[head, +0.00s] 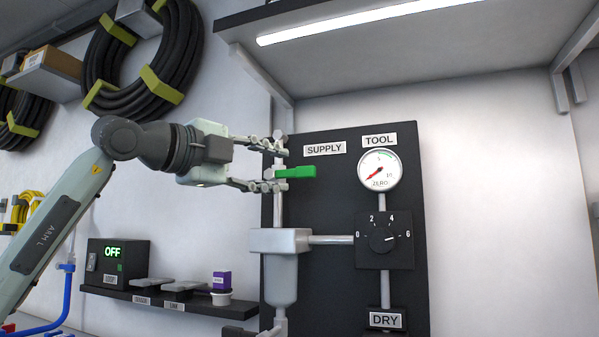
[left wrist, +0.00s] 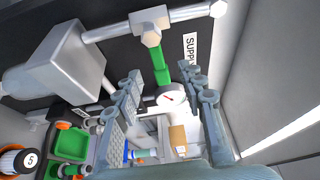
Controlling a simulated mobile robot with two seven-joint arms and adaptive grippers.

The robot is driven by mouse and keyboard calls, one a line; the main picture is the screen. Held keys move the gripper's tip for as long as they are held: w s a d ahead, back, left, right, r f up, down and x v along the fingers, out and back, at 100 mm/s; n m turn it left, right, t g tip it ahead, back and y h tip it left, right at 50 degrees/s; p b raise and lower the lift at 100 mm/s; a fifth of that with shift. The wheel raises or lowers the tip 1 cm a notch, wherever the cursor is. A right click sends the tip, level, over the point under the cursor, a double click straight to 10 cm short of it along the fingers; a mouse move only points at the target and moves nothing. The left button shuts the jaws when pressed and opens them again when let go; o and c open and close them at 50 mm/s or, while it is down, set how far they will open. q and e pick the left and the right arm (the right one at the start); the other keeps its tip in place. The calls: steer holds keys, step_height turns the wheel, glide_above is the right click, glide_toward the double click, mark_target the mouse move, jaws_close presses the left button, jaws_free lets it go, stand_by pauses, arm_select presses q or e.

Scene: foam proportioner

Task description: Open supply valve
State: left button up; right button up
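The supply valve's green handle (head: 296,172) points right, roughly level, from the vertical pipe below the SUPPLY label (head: 325,149). In the left wrist view the green handle (left wrist: 160,62) shows near the gap between my fingertips, with grey space on both sides. My left gripper (head: 280,168) is open at the valve, one finger above the handle's level and one below or beside it. Contact is not clear. The gripper also shows in the left wrist view (left wrist: 166,82), its fingers wide apart. My right gripper is not in view.
The black panel holds a gauge (head: 379,169) with its needle near zero, a dial (head: 384,239) and a DRY label (head: 385,320). A grey filter housing (head: 281,275) hangs below the valve. A shelf with an OFF display box (head: 118,264) is at lower left.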

mark_target(292, 173)
arm_select(q)
steer(key=p+x, duration=0.1)
steer(key=x, duration=0.4)
steer(key=shift+w+d, duration=0.15)
steer(key=shift+d, duration=0.05)
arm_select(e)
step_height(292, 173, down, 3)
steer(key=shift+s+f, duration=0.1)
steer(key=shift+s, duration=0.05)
arm_select(q)
steer(key=shift+f, duration=0.1)
jaws_close()
